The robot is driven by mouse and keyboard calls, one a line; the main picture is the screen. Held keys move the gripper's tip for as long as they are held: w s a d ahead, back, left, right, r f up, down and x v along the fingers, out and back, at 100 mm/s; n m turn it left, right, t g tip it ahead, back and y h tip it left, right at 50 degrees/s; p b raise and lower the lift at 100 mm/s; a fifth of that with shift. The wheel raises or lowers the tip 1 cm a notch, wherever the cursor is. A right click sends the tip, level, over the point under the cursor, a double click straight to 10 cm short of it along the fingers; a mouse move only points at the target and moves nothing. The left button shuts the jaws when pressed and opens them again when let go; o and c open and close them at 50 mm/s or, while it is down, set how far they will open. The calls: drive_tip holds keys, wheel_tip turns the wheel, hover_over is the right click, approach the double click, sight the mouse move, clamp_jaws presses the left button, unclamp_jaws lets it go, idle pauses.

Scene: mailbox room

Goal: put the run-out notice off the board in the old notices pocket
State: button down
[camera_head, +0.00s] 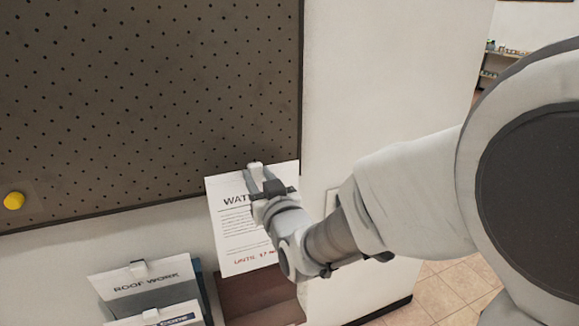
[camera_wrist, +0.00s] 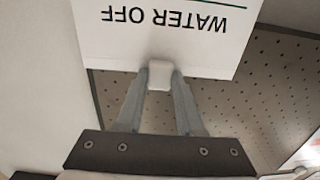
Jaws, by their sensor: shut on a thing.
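My gripper (camera_head: 260,176) is shut on the white clip (camera_wrist: 160,74) of a white notice (camera_head: 236,232). The notice reads "WATER OFF" in the wrist view (camera_wrist: 165,35), with red print starting "UNTIL 17" low on the sheet in the head view. It hangs slightly tilted in front of the board's lower right corner. A dark, hole-dotted board (camera_head: 150,90) fills the upper left. A reddish-brown pocket (camera_head: 262,300) stands below the notice, partly hidden by the sheet and my arm. No label shows on it, so I cannot tell whether it is the old notices pocket.
Left of the brown pocket, a holder with dark blue sides (camera_head: 203,290) has a "ROOF WORK" sheet (camera_head: 145,280) and another sheet in front. A yellow knob (camera_head: 14,200) is on the board at far left. Bare white wall (camera_head: 385,80) lies right of the board.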

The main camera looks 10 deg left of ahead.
drive_tip(key=shift+f+b, duration=3.45)
drive_tip(key=shift+f, duration=2.95)
drive_tip(key=shift+c, duration=2.2)
unclamp_jaws()
